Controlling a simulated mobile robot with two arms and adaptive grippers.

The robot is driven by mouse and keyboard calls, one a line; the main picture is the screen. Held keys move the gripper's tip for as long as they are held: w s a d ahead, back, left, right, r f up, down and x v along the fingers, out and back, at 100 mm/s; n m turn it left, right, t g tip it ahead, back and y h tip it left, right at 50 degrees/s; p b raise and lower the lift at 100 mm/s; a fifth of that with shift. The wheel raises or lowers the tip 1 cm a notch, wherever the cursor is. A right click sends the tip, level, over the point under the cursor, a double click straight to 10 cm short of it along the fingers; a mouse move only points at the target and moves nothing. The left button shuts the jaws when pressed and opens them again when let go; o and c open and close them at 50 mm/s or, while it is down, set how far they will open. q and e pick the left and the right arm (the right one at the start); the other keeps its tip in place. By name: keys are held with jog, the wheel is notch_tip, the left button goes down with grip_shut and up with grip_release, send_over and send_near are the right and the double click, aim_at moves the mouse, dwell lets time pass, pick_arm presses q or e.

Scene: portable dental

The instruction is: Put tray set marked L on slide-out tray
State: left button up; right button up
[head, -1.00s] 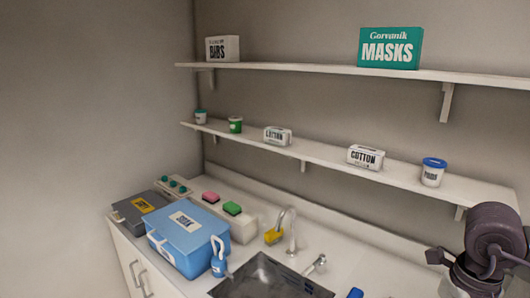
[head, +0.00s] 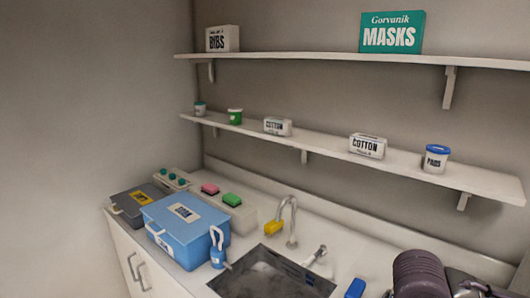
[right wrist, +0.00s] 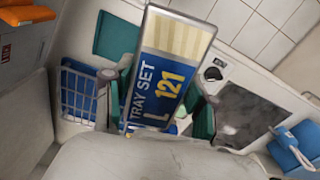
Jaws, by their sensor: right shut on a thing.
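The tray set marked L (right wrist: 172,68) shows in the right wrist view. The tray set is not visible in the head view, where only part of my dark right arm shows at the lower right. I cannot make out the slide-out tray in either view. My left gripper is not in view.
The head view shows a counter with a blue box (head: 190,238), a grey box (head: 130,200), a sink (head: 270,275) and a faucet (head: 291,222). Two shelves hold boxes and jars.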

jog(key=n, duration=0.2)
jog(key=a+f+n, duration=0.1)
jog(key=n, duration=0.1)
jog(key=a+f+n, duration=0.1)
jog(key=n, duration=0.1)
jog(key=shift+s+b, duration=0.3)
jog(key=shift+s, duration=0.05)
jog(key=shift+s, duration=0.1)
